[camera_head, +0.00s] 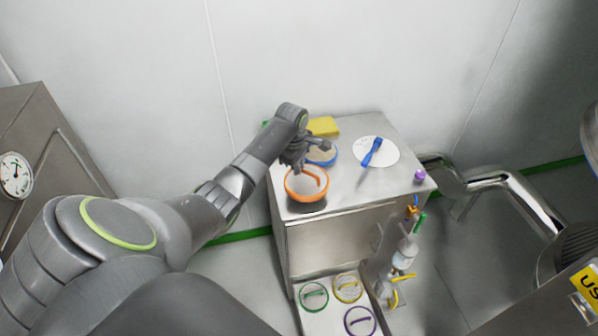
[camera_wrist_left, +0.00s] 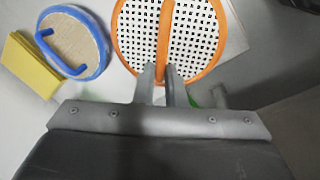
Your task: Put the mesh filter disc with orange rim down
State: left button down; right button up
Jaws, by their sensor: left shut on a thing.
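The mesh filter disc with orange rim (camera_head: 306,197) is near the front left corner of the steel cabinet top in the head view. A dark shadow shows just below it, and I cannot tell how far it is above the surface. In the left wrist view, the orange-rimmed disc (camera_wrist_left: 130,45) shows its perforated mesh and orange bar handle. My left gripper (camera_head: 301,165) is shut on that handle; its two fingers (camera_wrist_left: 166,85) pinch the handle's near end in the wrist view. My right gripper is not in view.
A blue-rimmed disc (camera_head: 322,157) and a yellow block (camera_head: 323,126) lie behind on the steel cabinet top (camera_head: 350,191). A blue tool rests on a white round plate (camera_head: 389,149). A purple item (camera_head: 420,175) stands at the right edge. Green, yellow and purple discs (camera_head: 361,321) sit lower down.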

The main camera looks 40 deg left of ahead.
aim_at(299, 177)
pick_arm(q)
notch_tip(299, 177, down, 3)
jog(key=shift+s+a+r, duration=0.1)
jog(key=shift+a+r, duration=0.05)
jog(key=shift+f, duration=0.45)
jog(key=c, duration=1.5)
grip_release()
notch_tip(299, 177, up, 12)
jog(key=s, duration=0.2)
jog(key=shift+d, duration=0.2)
jog(key=shift+d+f, duration=0.1)
jog(key=shift+f, duration=0.05)
